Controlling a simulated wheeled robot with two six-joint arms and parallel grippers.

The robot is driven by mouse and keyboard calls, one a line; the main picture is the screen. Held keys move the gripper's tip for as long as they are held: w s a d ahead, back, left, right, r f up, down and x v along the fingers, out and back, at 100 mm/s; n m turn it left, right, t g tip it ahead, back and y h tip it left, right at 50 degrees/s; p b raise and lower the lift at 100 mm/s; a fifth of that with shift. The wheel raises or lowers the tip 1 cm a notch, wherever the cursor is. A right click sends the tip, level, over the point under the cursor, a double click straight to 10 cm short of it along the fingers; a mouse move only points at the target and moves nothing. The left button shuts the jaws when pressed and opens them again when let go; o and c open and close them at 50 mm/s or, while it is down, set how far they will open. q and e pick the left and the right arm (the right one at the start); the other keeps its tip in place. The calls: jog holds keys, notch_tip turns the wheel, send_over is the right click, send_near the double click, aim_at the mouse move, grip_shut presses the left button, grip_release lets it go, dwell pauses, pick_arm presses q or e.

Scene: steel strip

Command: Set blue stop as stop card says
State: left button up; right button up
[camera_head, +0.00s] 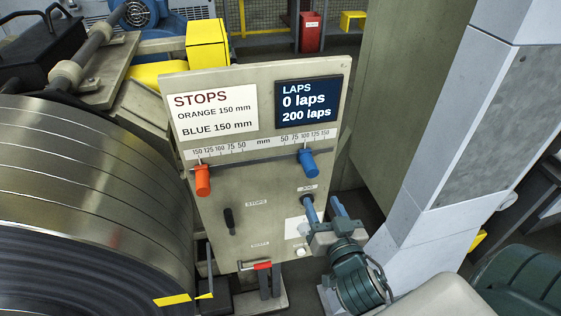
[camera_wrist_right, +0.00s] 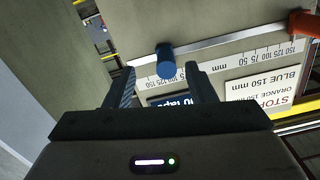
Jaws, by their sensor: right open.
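The stop card (camera_head: 215,113) on the panel reads ORANGE 150 mm, BLUE 150 mm. The blue stop (camera_head: 307,163) sits on the rail at the right half of the scale (camera_head: 262,142), its top near the 100 mark. The orange stop (camera_head: 202,180) is at the left end, near 150. My right gripper (camera_head: 325,207) is open and empty, below the blue stop in the head view. In the right wrist view, upside down, the blue stop (camera_wrist_right: 166,62) shows beyond and between the open fingertips (camera_wrist_right: 160,68), apparently apart from them. My left gripper is not in view.
A dark display (camera_head: 308,101) reads 0 laps, 200 laps. A black lever (camera_head: 229,221), a white button (camera_head: 300,252) and a red handle (camera_head: 262,266) are lower on the panel. A large steel coil (camera_head: 90,180) stands left of it.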

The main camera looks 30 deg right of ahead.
aim_at(313, 173)
jog(key=shift+t, duration=0.3)
jog(key=w+r+p, duration=0.1)
jog(key=w, duration=0.2)
jog(key=w+d+r+p, duration=0.1)
jog(key=w, duration=0.1)
jog(key=w+r+p, duration=0.1)
jog(key=w+p, duration=0.1)
jog(key=w, duration=0.1)
jog(key=shift+w+d, duration=0.35)
jog(key=shift+d, duration=0.05)
jog(key=shift+w+d+f+p, duration=0.1)
jog(key=shift+w+d+p, duration=0.15)
jog(key=shift+w, duration=0.4)
grip_shut()
